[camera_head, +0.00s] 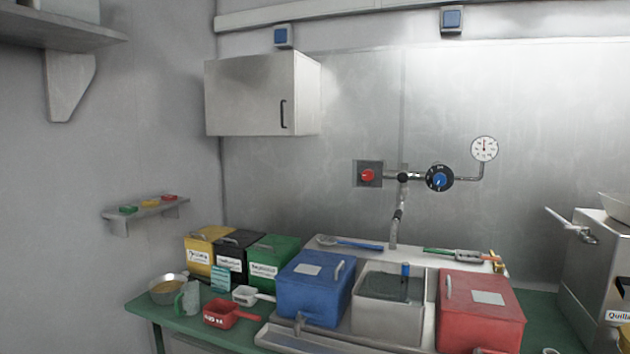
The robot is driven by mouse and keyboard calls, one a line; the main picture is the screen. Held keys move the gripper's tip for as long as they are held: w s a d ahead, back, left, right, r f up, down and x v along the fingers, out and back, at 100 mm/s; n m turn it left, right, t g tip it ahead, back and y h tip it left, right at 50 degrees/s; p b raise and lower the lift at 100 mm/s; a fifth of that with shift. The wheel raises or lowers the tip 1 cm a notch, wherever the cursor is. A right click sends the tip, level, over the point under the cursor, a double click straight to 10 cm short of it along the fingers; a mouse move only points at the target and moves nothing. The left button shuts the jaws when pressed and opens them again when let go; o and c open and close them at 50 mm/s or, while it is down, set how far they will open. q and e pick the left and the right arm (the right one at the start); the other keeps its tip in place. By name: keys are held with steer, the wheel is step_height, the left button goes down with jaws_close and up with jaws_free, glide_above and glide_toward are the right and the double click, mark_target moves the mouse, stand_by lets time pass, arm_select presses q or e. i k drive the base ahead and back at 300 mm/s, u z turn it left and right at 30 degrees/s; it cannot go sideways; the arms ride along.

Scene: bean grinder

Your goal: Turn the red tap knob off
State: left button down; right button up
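The red tap knob (367,176) is a small round knob on a square grey plate (358,167) on the metal back wall. A short pipe (388,177) runs right from it to a black joint (402,177). Further right along the pipe is a black round dial with a blue knob (439,181). Whether the red knob is on or off cannot be told from its look here. Neither of my grippers shows in the head view, and nothing touches the knob.
Below stand a blue lidded box (305,296), an open grey bin (392,322) and a red lidded box (510,328). A spout (393,234) hangs above the bins. A pressure gauge (484,149) and a wall cabinet (245,97) flank the tap. Space before the knob looks clear.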

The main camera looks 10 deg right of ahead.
mark_target(368, 175)
steer(key=u, duration=0.7)
steer(key=i, duration=0.65)
steer(key=u, duration=0.35)
